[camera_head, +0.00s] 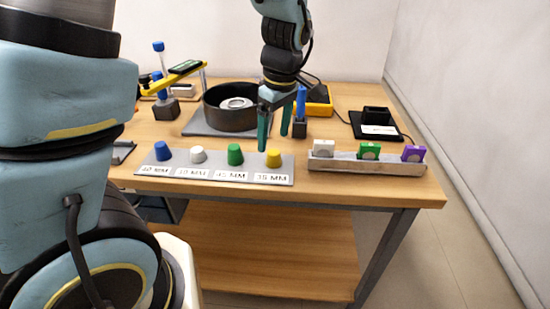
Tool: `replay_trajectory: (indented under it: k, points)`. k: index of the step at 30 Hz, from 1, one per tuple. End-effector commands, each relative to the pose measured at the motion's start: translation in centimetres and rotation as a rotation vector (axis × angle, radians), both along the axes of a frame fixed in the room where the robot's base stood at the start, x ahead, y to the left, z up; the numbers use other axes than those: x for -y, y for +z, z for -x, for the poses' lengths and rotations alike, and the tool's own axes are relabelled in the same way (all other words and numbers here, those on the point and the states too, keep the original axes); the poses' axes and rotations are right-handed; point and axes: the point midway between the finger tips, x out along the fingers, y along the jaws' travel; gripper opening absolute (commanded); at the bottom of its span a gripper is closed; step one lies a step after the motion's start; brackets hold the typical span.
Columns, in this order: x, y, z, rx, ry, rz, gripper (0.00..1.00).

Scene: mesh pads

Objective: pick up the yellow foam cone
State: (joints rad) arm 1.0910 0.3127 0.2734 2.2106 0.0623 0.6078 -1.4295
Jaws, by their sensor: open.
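The yellow foam cone (273,158) stands at the right end of a grey labelled strip (213,178) near the table's front edge. A label reading about 35 MM lies in front of it. My gripper (273,142) points down with its two green fingers apart and nothing between them. In the picture its fingertips are just above and behind the cone, with the left fingertip close to the cone's upper left. I cannot tell the exact gap in depth.
Green (235,154), white (198,155) and blue (163,151) cones stand left on the strip. A long tray (366,166) with coloured blocks is to the right. A black round bowl (230,107), a dark holder with a blue item (300,128) and a yellow bin (318,107) stand behind.

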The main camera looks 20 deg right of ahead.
Motion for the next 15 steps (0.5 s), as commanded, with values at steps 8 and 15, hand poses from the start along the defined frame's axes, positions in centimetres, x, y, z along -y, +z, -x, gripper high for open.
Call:
replay_trajectory:
  k: [8,15]
  points:
    - [0.1,-2.9,0.3,-0.003,-0.001,-0.004,0.86]
    - [0.0,-5.3,0.0,0.000,-0.002,0.000,0.86]
